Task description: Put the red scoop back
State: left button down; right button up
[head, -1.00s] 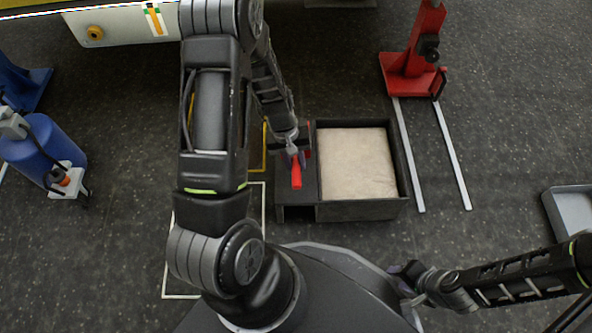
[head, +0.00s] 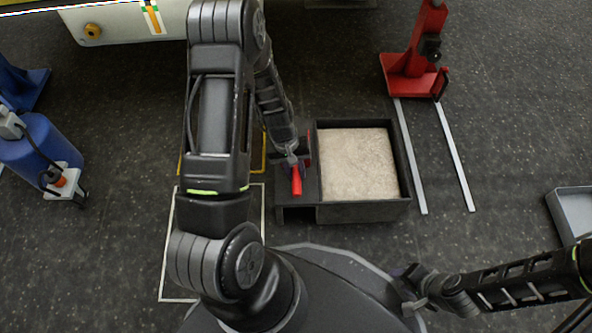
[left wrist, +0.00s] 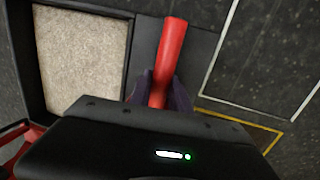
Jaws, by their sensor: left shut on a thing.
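The red scoop (head: 297,184) is at the dark ledge on the left side of the black box (head: 362,211). Its red handle also shows in the left wrist view (left wrist: 170,58), running up between my fingers. My left gripper (head: 292,165) is shut on the scoop at the ledge. The left wrist view shows its fingers (left wrist: 158,92) on both sides of the handle. The scoop's other end is mostly hidden by my gripper; whether it touches the ledge I cannot tell. My right gripper (head: 408,290) is low at the right, away from the box; its fingers are too small to read.
Pale granular material (head: 358,165) fills the box's right compartment. A red stand (head: 413,75) with two metal rails is behind it to the right. A blue barrel (head: 40,150) stands at the left, a grey tray (head: 575,212) at the right. White and yellow floor outlines lie left of the box.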

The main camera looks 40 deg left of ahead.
pick_arm(q)
jog(key=c, duration=1.2)
grip_release()
jog(key=shift+f, duration=0.1)
jog(key=p+v, duration=0.6)
jog(key=v, duration=0.6)
jog(key=shift+d, duration=0.1)
jog(key=s+d+f+m, duration=0.1)
jog(key=s+d+f, duration=0.1)
jog(key=d, duration=0.6)
jog(key=s+d+f+m+h, duration=0.1)
jog(key=s+d+f+m, duration=0.1)
jog(key=s+d, duration=0.3)
jog(key=s+d+f+m+t, duration=0.1)
jog(key=s+d+f+m, duration=0.1)
jog(key=d, duration=0.9)
jog(key=shift+s+d+f, duration=0.35)
jog(key=shift+s+f, duration=0.45)
jog(key=shift+f, duration=0.1)
